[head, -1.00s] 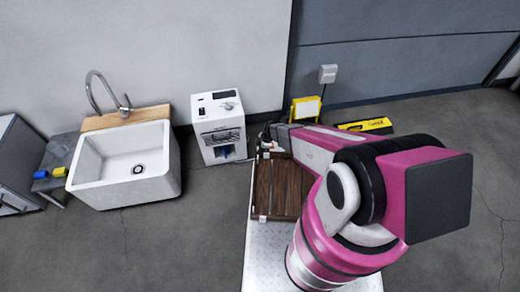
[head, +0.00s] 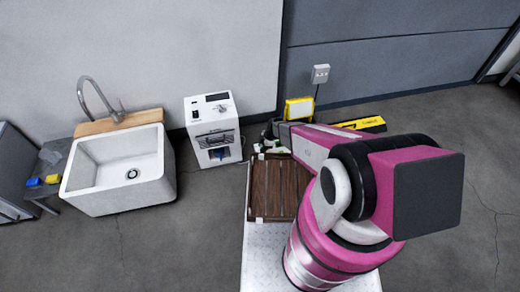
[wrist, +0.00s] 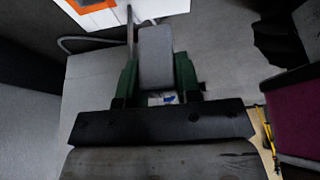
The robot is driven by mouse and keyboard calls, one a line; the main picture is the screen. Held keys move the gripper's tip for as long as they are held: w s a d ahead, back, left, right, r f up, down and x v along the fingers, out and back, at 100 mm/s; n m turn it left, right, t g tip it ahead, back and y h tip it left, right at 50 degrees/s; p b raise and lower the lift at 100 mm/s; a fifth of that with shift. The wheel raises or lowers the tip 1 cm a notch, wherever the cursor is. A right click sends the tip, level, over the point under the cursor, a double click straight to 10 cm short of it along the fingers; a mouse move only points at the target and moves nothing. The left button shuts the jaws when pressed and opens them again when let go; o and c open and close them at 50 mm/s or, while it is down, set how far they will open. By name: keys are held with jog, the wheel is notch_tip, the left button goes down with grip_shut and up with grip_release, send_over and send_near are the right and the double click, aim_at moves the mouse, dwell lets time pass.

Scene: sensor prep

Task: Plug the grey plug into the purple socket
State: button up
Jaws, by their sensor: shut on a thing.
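In the wrist view the grey plug (wrist: 156,58) is held between the two green fingers of my gripper (wrist: 157,80), with its body pointing toward the top of the picture. The gripper is shut on it. In the head view the forearm end of my arm reaches over the far edge of a brown slatted rack, and the fingers and plug are too small and covered to make out there. No purple socket can be identified in either view.
The brown slatted rack (head: 278,190) lies on my base. A white machine (head: 212,128) stands beyond it, left of a yellow-framed panel (head: 299,107) and a yellow-black case (head: 360,124). A white sink (head: 118,170) is at left. Floor at right is clear.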

jog(key=w+d, duration=0.6)
jog(key=d, duration=0.4)
jog(key=w+d, duration=0.7)
jog(key=d, duration=0.3)
dwell(1.7)
jog(key=shift+f, duration=2.45)
dwell(1.8)
